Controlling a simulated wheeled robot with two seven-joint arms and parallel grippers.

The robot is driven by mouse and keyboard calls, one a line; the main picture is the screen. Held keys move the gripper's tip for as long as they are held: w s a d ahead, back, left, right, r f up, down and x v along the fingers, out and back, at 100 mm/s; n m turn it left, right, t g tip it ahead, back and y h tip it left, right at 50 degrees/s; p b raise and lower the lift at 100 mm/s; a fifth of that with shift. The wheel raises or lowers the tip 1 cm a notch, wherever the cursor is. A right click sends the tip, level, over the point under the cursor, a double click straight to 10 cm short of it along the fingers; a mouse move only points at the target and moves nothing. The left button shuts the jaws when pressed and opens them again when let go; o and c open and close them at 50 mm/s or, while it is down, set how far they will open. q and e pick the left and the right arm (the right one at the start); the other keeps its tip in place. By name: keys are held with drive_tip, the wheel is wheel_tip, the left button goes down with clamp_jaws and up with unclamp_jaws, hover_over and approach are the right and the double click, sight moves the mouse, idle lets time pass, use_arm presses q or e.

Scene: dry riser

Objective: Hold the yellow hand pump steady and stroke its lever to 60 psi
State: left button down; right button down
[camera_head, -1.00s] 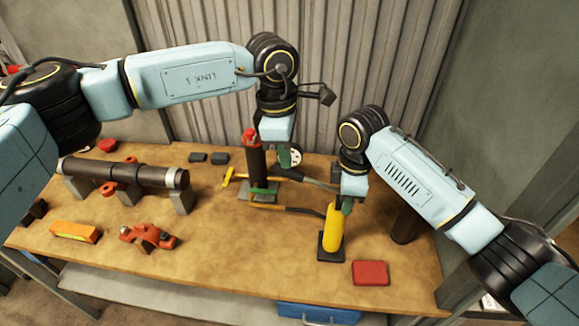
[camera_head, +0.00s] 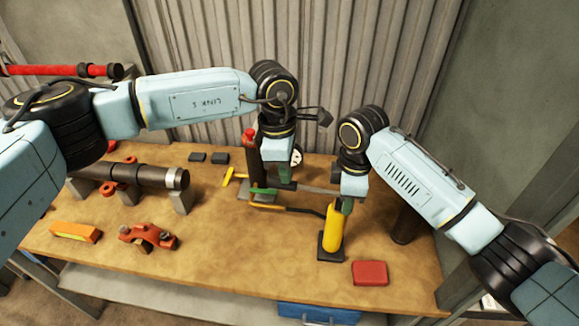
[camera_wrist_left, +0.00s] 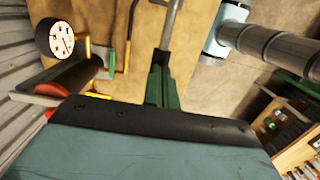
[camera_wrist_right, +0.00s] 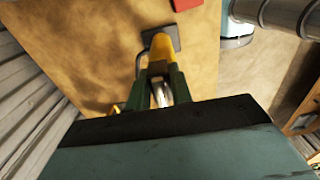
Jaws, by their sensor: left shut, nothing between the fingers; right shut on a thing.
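The yellow hand pump (camera_head: 333,229) stands upright on its black foot near the right of the bench. My right gripper (camera_head: 346,206) is shut on the pump's upper part; the right wrist view shows its green fingers either side of the yellow pump body (camera_wrist_right: 160,50). The grey lever (camera_head: 317,190) reaches left from the pump top, nearly level. My left gripper (camera_head: 287,186) is shut and empty at the lever's far end; in the left wrist view its fingertips (camera_wrist_left: 162,62) meet the lever end (camera_wrist_left: 171,25), but touch is unclear. A white gauge (camera_wrist_left: 53,39) has an unreadable needle.
A dark upright pipe with a red top (camera_head: 249,135) stands left of my left gripper. A dark hose (camera_head: 300,210) runs to the pump. A red block (camera_head: 370,273) lies in front right. A long pipe on supports (camera_head: 150,175) fills the left side.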

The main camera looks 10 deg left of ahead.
sight(273, 179)
use_arm(q)
drive_tip(key=a, duration=0.1)
drive_tip(key=a+r, duration=0.1)
drive_tip(key=a, duration=0.1)
drive_tip(key=shift+a, duration=0.1)
idle(0.3)
wheel_tip(273, 179, up, 12)
drive_tip(key=a, duration=0.1)
drive_tip(key=shift+s, duration=0.1)
idle(0.7)
drive_tip(key=d, duration=0.1)
drive_tip(key=d+f, duration=0.1)
drive_tip(key=d, duration=0.1)
drive_tip(key=shift+d+f, duration=0.3)
drive_tip(key=shift+f, duration=0.05)
